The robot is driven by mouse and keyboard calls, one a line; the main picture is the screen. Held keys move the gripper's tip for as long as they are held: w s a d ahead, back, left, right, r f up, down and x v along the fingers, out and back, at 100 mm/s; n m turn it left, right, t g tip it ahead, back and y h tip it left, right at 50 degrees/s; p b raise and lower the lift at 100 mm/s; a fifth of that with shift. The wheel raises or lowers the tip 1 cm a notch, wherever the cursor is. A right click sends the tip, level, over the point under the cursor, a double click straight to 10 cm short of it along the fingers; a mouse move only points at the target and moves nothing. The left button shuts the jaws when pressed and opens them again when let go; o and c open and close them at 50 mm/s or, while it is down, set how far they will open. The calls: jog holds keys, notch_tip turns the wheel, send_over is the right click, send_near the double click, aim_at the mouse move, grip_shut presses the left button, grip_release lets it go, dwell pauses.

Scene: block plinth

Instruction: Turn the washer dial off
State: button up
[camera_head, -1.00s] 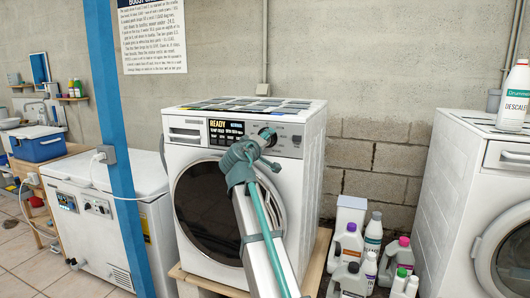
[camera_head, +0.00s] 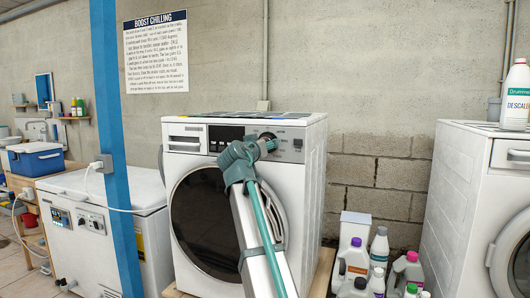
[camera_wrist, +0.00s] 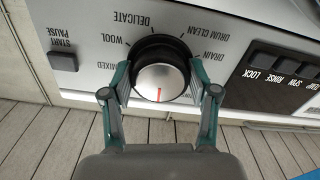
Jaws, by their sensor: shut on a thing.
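The washer (camera_head: 240,190) stands in the middle of the head view, its display (camera_head: 226,138) dark. Its dial (camera_wrist: 160,82) is a silver knob with a black surround in the wrist view, and its red mark points toward the bottom of that picture. Printed labels around it include MIXED, WOOL, DELICATE, DRUM CLEAN and DRAIN. My gripper (camera_wrist: 160,76) is shut on the dial, with one finger at each side.
A START PAUSE button (camera_wrist: 63,61) and a row of dark buttons (camera_wrist: 278,80) flank the dial. Several bottles (camera_head: 378,255) stand right of the washer, before a second white machine (camera_head: 455,190). A blue post (camera_head: 117,150) and a white chest (camera_head: 100,210) are at left.

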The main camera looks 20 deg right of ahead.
jog(key=shift+m, duration=0.4)
jog(key=o, duration=1.2)
jog(key=shift+c, duration=0.2)
jog(key=v, duration=1.2)
